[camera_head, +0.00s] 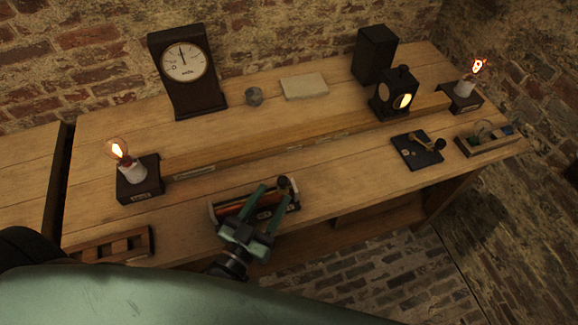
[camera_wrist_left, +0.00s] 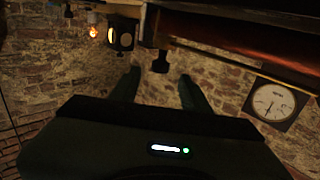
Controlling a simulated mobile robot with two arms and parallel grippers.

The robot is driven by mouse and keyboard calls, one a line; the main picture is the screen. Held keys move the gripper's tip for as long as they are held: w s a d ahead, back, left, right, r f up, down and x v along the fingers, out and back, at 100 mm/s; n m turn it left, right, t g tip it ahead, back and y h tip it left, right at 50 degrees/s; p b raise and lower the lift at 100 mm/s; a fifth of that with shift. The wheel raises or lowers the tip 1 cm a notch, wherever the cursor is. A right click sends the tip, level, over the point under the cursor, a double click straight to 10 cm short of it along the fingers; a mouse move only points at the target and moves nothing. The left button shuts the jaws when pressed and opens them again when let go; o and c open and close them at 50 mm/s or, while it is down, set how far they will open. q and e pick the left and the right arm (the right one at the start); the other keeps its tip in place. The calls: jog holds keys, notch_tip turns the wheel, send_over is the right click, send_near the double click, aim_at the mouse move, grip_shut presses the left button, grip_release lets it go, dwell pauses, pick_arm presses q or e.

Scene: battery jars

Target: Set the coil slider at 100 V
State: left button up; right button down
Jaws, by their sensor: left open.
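The coil (camera_head: 231,208), a reddish-brown winding in a dark frame, lies near the front edge of the bench; it also shows across the top of the left wrist view (camera_wrist_left: 240,38). Its dark slider knob (camera_head: 283,182) is at the coil's right end in the head view. My left gripper (camera_head: 272,188) is open over the coil. In the left wrist view the knob (camera_wrist_left: 160,63) shows between the two fingers (camera_wrist_left: 158,84), apparently not gripped. A dial meter (camera_head: 184,62) stands at the back left, its needle near straight up; the scale is too small to read.
Lit bulbs stand at left (camera_head: 132,170) and far right (camera_head: 465,87). A wooden rack (camera_head: 112,246) lies front left. A raised step runs behind the coil.

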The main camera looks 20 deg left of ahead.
aim_at(280, 184)
pick_arm(q)
jog(key=w, duration=0.2)
jog(key=w+p, duration=0.1)
jog(key=shift+w+d+r, duration=0.25)
jog(key=shift+d+r, duration=0.05)
jog(key=shift+d, duration=0.1)
jog(key=shift+w+d+f, duration=0.1)
jog(key=shift+w, duration=0.4)
jog(key=shift+w+d+f, duration=0.1)
jog(key=shift+w, duration=0.65)
jog(key=c, duration=0.9)
grip_shut()
pick_arm(e)
jog(key=s, duration=0.1)
jog(key=s+r, duration=0.1)
jog(key=s, duration=0.1)
jog(key=shift+a+r, duration=0.1)
jog(key=shift+r, duration=0.1)
pick_arm(q)
jog(key=shift+s, duration=0.1)
pick_arm(e)
jog(key=shift+w, duration=0.15)
